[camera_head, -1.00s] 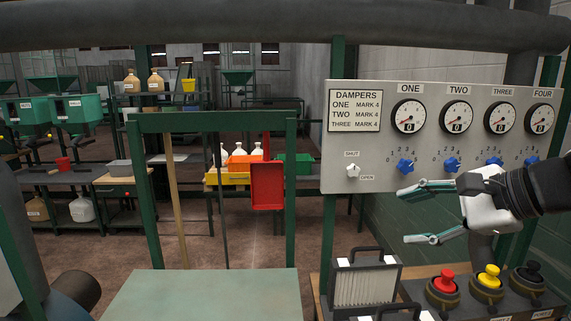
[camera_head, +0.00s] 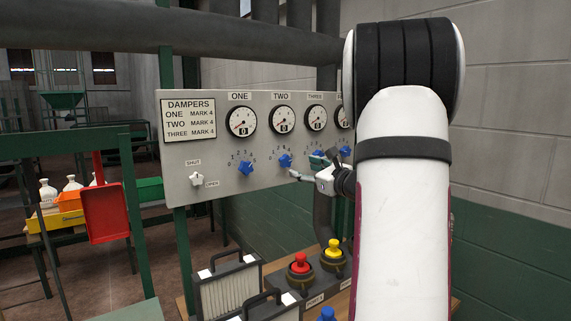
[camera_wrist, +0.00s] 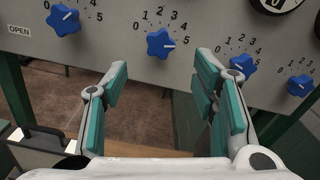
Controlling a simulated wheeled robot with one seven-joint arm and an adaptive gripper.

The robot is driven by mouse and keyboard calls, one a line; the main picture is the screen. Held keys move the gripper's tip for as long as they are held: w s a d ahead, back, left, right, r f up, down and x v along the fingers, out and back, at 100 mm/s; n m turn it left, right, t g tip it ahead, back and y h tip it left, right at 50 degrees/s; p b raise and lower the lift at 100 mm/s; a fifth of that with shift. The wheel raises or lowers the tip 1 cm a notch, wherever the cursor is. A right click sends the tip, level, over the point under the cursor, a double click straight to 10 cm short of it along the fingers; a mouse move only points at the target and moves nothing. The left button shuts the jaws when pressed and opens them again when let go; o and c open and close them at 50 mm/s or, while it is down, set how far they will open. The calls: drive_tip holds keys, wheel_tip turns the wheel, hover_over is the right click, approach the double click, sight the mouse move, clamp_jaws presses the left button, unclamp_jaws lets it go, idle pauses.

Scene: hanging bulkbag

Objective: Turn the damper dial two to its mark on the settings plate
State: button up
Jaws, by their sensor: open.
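Damper dial two is a blue star-shaped knob (camera_head: 285,160) under the TWO gauge (camera_head: 282,120) on the grey panel. In the wrist view the dial two knob (camera_wrist: 160,43) sits between and beyond the fingertips, with a scale from 0 to 5. Its white pointer line points right, seemingly near 5. The settings plate (camera_head: 189,119) at the panel's upper left reads ONE, TWO and THREE, each MARK 4. My gripper (camera_head: 305,168) is open and empty, just right of dial two; fingers and knob appear apart. The fingers (camera_wrist: 162,65) show on both sides below the knob.
Dial one (camera_head: 245,168) is left of dial two; dial three (camera_wrist: 242,65) is close beyond the right finger. A white shut/open knob (camera_head: 196,179) is at lower left. Red (camera_head: 299,264) and yellow (camera_head: 333,248) buttons and filter boxes (camera_head: 229,288) stand below the panel.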

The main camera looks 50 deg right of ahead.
sight(287, 163)
drive_tip(key=p+x, duration=0.1)
drive_tip(key=x, duration=0.8)
drive_tip(key=shift+s, duration=0.1)
drive_tip(key=shift+c, duration=0.3)
drive_tip(key=c, duration=1.1)
